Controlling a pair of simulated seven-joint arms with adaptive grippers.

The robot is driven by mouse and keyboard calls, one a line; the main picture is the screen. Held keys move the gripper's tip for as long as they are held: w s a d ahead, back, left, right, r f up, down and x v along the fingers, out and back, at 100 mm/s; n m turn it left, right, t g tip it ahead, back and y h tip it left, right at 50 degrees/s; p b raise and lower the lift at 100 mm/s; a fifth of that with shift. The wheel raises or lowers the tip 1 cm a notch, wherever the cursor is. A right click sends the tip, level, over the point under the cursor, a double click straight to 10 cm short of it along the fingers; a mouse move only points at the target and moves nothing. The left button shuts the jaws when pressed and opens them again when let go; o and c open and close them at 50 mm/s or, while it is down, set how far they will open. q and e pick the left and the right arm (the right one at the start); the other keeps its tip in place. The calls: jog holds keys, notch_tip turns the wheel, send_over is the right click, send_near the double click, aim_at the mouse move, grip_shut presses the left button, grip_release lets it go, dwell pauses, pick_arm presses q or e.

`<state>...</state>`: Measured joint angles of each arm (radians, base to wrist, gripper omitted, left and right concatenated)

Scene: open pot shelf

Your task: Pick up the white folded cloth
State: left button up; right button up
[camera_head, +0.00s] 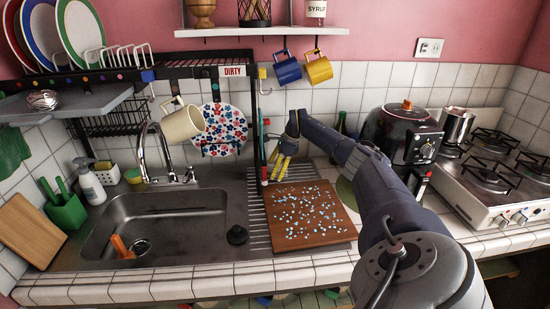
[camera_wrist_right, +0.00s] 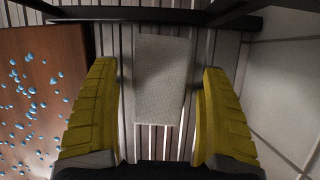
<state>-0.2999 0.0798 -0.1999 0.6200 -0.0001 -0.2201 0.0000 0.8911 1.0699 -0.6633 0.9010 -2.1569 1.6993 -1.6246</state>
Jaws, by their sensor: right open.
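The white folded cloth (camera_wrist_right: 163,95) shows in the right wrist view as a pale upright rectangle in front of a slatted grey surface. My right gripper (camera_wrist_right: 160,70) has its two yellow fingers spread, one on each side of the cloth, with gaps on both sides. In the head view my right gripper (camera_head: 280,165) is just behind the cutting board, beside the black rack post. I cannot make out the cloth in the head view. My left gripper is not in view.
The brown cutting board (camera_head: 310,232) with blue-white bits lies on the ribbed drainer, in front of the gripper. The black rack (camera_head: 257,130) stands close by. The sink (camera_head: 170,220) is to the left.

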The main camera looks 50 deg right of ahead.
aim_at(272, 168)
jog(key=c, duration=1.2)
jog(key=shift+o, duration=0.2)
jog(key=shift+r, duration=0.15)
jog(key=shift+r, duration=1.6)
jog(key=shift+d+r, duration=0.1)
jog(key=shift+r, duration=0.25)
jog(key=s+d, duration=0.2)
jog(key=s, duration=0.3)
jog(key=s+d, duration=0.2)
jog(key=s, duration=0.4)
jog(key=s+d, duration=0.3)
jog(key=s, duration=0.2)
jog(key=shift+s+f, duration=0.1)
jog(key=shift+s, duration=0.1)
